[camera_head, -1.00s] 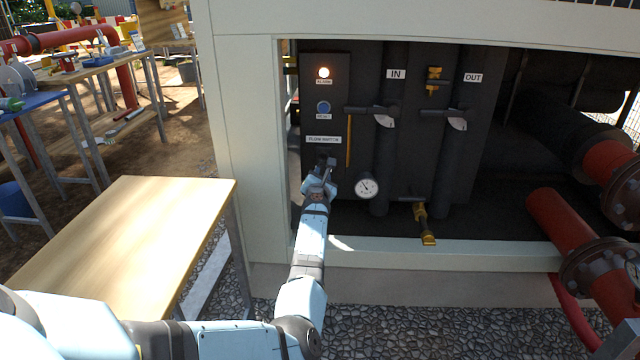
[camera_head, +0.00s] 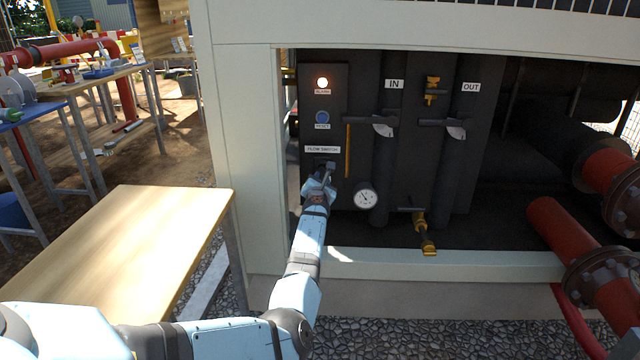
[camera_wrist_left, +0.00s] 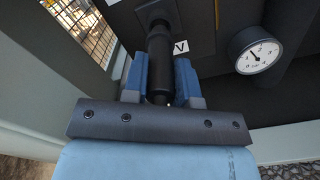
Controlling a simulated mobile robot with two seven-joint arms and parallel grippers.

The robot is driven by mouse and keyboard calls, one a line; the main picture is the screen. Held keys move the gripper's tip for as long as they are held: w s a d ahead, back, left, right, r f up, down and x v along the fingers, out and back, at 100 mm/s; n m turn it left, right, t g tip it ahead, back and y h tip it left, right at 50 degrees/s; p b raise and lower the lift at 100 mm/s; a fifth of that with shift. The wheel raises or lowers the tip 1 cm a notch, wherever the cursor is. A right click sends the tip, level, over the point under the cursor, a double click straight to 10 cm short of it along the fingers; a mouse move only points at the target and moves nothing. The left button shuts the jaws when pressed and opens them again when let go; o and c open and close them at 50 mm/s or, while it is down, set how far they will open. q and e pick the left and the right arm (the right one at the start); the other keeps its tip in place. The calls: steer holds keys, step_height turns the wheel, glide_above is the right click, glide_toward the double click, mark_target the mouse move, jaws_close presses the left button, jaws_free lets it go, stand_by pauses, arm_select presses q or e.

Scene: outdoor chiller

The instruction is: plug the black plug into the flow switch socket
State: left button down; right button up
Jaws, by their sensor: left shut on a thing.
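The black plug (camera_wrist_left: 160,62) is upright in the left wrist view, between the blue fingers of my left gripper (camera_wrist_left: 160,82), which is shut on it. Its narrower far end meets or overlaps the dark flow switch socket (camera_wrist_left: 153,14) on the panel; I cannot tell how deep it sits. In the head view my left gripper (camera_head: 320,182) is at the panel, just below the flow switch label (camera_head: 322,149), and it largely hides the plug and socket. My right gripper is not in view.
Above the label are a blue reset button (camera_head: 322,117) and a glowing alarm lamp (camera_head: 322,83). A round gauge (camera_head: 365,197) is close on the right. The white frame post (camera_head: 246,170) stands left of the arm. A bare wooden table (camera_head: 135,245) is at left.

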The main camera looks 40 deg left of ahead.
arm_select(q)
steer(key=shift+b+x, duration=0.45)
steer(key=shift+x, duration=0.4)
steer(key=shift+w, duration=0.1)
steer(key=shift+w+a, duration=0.1)
steer(key=shift+w, duration=0.05)
steer(key=shift+w+a+b, duration=0.25)
steer(key=shift+w+b, duration=0.05)
steer(key=shift+b, duration=0.05)
steer(key=shift+c, duration=1.8)
jaws_free()
